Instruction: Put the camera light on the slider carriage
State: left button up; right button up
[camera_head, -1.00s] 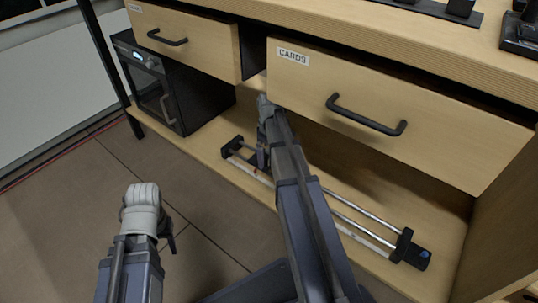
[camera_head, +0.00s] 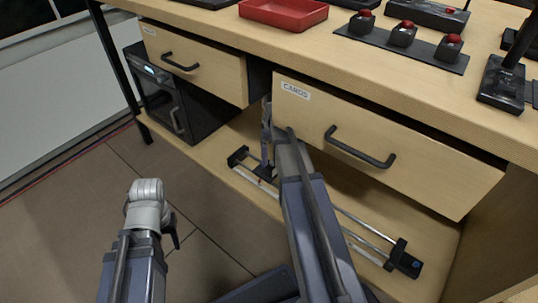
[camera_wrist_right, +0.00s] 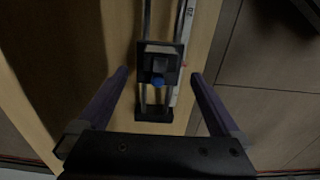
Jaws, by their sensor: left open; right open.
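The slider (camera_head: 370,233), with two metal rails and black end blocks, lies on the low wooden shelf. My right gripper (camera_head: 266,168) is down at its left part; my arm hides the middle of the rails.
A drawer labelled CARDS (camera_head: 380,145) overhangs the shelf (camera_head: 420,285), with another drawer (camera_head: 200,58) left of it. A black appliance (camera_head: 165,95) stands on the shelf's left. A red tray (camera_head: 283,12) and red-topped blocks (camera_head: 403,34) are on the desk. The floor (camera_head: 60,230) is clear.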

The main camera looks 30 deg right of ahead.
jog(key=shift+a, duration=0.1)
jog(key=s+a, duration=0.5)
jog(key=a, duration=0.5)
jog(key=s+a, duration=0.6)
jog(key=a, duration=0.4)
jog(key=s+a+h, duration=0.1)
jog(key=s+a, duration=0.4)
jog(key=a, duration=0.5)
jog(key=shift+s+a+m, duration=0.15)
jog(key=shift+s+m, duration=0.05)
jog(key=shift+m, duration=0.1)
